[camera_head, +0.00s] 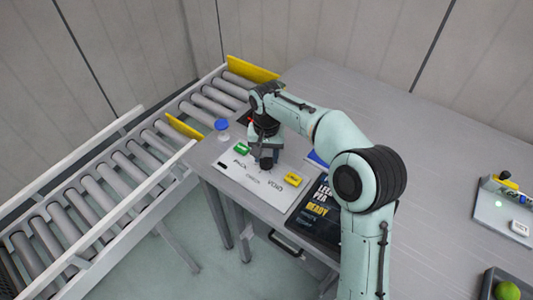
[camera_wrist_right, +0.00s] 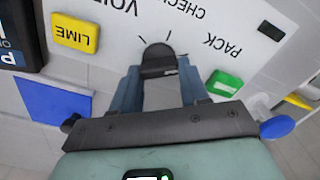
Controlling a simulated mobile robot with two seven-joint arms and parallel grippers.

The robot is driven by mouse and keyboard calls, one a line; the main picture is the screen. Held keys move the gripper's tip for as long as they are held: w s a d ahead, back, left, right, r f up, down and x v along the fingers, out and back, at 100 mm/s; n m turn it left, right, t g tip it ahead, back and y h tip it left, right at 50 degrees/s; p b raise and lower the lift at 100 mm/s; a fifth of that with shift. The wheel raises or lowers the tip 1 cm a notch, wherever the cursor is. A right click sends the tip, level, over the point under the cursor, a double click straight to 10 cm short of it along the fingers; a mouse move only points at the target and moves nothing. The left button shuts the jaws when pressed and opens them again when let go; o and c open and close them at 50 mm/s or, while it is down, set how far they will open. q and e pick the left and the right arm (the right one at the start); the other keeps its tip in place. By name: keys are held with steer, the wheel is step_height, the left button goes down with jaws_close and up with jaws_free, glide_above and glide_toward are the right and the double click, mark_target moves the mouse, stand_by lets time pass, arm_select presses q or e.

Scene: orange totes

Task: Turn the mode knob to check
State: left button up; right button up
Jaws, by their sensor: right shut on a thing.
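The mode knob (camera_wrist_right: 158,59) is black and stands on a light grey panel (camera_wrist_right: 225,20) printed PACK, CHECK and VOID. Short tick marks fan out around it on the label side. In the head view the knob (camera_head: 266,163) is mostly under my right gripper (camera_head: 265,157). In the right wrist view, my right gripper (camera_wrist_right: 159,72) has its two blue-grey fingers on either side of the knob, shut on it. I cannot tell exactly which tick the knob points to. My left gripper is in neither view.
A green button (camera_head: 241,148) and a yellow LIME button (camera_head: 293,179) flank the knob. A blue-capped item (camera_head: 222,126) stands by the panel's far left corner. A dark display (camera_head: 318,210) lies to the right. A roller conveyor (camera_head: 120,170) runs along the left.

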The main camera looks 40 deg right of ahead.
steer(key=shift+r+n+p, duration=0.1)
steer(key=shift+n+p, duration=0.25)
steer(key=shift+n, duration=0.15)
steer(key=n+p, duration=0.2)
steer(key=n, duration=0.2)
steer(key=shift+w+a+p, duration=0.1)
steer(key=shift+p, duration=0.25)
steer(key=n+p, duration=0.1)
steer(key=n, duration=0.2)
steer(key=shift+n, duration=0.3)
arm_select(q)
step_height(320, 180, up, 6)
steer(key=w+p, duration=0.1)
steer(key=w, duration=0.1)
arm_select(e)
steer(key=shift+a+n, duration=0.1)
steer(key=shift+n, duration=1.3)
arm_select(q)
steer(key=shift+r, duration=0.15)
arm_select(e)
steer(key=o, duration=1.1)
steer(key=shift+c, duration=0.2)
